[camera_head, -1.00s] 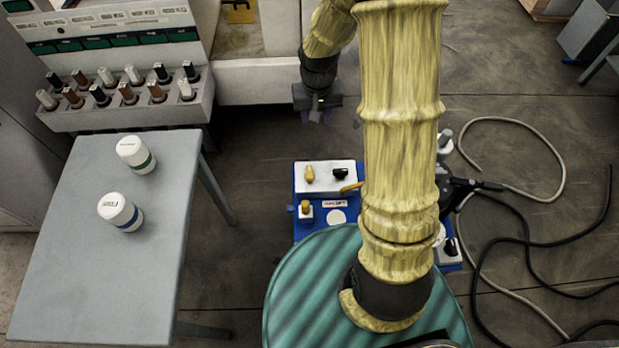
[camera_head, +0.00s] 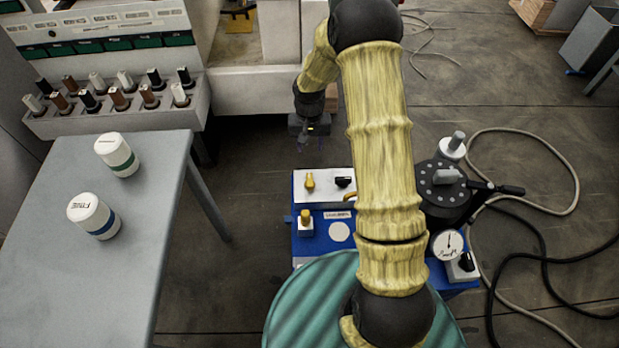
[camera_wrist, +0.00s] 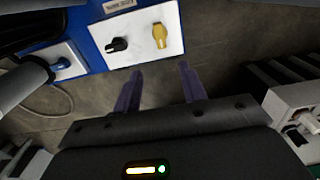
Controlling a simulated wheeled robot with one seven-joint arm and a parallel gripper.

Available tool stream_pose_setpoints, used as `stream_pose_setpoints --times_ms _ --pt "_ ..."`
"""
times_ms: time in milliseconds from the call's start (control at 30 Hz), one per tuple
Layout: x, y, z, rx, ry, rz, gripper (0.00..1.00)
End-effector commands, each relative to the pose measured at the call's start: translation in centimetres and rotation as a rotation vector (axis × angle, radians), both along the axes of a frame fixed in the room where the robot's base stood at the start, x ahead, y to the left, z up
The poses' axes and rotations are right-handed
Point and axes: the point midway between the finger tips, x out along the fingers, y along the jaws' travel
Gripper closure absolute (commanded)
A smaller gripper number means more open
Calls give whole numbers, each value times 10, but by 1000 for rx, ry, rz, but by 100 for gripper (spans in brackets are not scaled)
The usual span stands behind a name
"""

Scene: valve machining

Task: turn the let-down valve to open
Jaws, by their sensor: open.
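A blue unit (camera_head: 312,247) stands on the floor, partly behind my arm. Its white top box (camera_head: 325,194) carries a yellow knob (camera_head: 309,181) and a black knob (camera_head: 344,182). A second yellow knob (camera_head: 305,222) sits nearer, at the left. I cannot read which one is the let-down valve. My gripper (camera_head: 307,140) hangs beyond the box, apart from it. In the wrist view my gripper (camera_wrist: 160,84) has its fingers spread and empty, pointing toward the yellow knob (camera_wrist: 159,36) and black knob (camera_wrist: 118,44), touching neither.
A round black vessel (camera_head: 442,205) with a handle and a gauge (camera_head: 447,245) stand right of my arm. Hoses (camera_head: 545,262) lie on the floor at right. A grey table (camera_head: 120,240) with two white jars is at left. A machine (camera_head: 110,60) stands behind.

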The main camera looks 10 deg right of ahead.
Motion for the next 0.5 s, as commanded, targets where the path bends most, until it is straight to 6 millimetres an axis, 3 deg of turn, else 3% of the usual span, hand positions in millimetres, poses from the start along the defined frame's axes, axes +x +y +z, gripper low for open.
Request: stream_pose_setpoints --times_ms 167,500 --pt "0 0 -15 -1 2 0 58" --pt "-1 0 -72 1 3 0 58"
